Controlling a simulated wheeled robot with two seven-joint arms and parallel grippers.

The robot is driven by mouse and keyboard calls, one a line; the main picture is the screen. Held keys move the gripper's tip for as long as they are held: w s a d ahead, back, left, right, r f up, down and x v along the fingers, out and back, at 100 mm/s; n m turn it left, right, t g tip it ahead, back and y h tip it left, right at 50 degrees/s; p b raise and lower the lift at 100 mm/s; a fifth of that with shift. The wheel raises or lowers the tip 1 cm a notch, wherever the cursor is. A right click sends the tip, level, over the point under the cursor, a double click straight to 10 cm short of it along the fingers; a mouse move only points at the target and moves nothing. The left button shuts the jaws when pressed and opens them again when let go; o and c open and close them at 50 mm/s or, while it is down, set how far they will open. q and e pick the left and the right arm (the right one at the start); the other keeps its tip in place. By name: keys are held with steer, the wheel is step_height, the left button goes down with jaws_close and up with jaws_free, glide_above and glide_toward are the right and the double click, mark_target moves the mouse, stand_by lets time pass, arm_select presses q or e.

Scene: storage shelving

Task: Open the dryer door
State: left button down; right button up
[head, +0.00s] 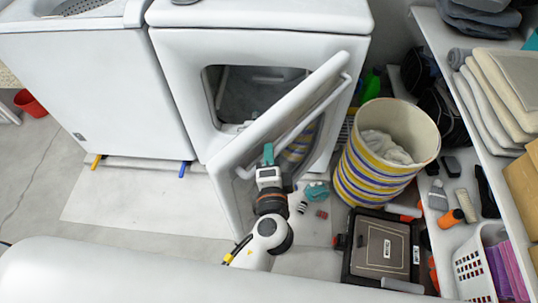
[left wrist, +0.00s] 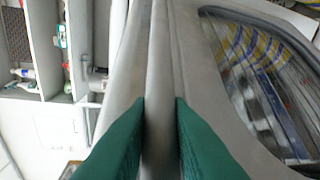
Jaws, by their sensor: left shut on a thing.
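The white dryer (head: 185,95) stands in the middle of the head view, with its dark drum opening (head: 255,90) in sight. Its door (head: 232,178) stands ajar, swung out from the front. A long bar handle (head: 318,108) runs along the door's outer face. My left gripper (head: 268,155) is shut on this handle near its lower end. In the left wrist view, the green fingertips (left wrist: 161,110) lie on both sides of the grey handle bar (left wrist: 160,70). The striped round window in the door (left wrist: 265,85) is to the right there. My right gripper is not in view.
A striped basket (head: 365,185) with cloth inside stands right of the door. A black case (head: 385,250) and small items lie on the floor nearby. Shelving (head: 455,75) lines the right side. A white washer (head: 85,85) stands left, with clear floor before it.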

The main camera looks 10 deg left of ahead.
arm_select(q)
steer(key=c, duration=1.3)
jaws_free()
steer(key=shift+w, duration=0.1)
steer(key=shift+c, duration=0.2)
steer(key=b+v, duration=0.2)
steer(key=v, duration=1)
steer(key=shift+c, duration=0.2)
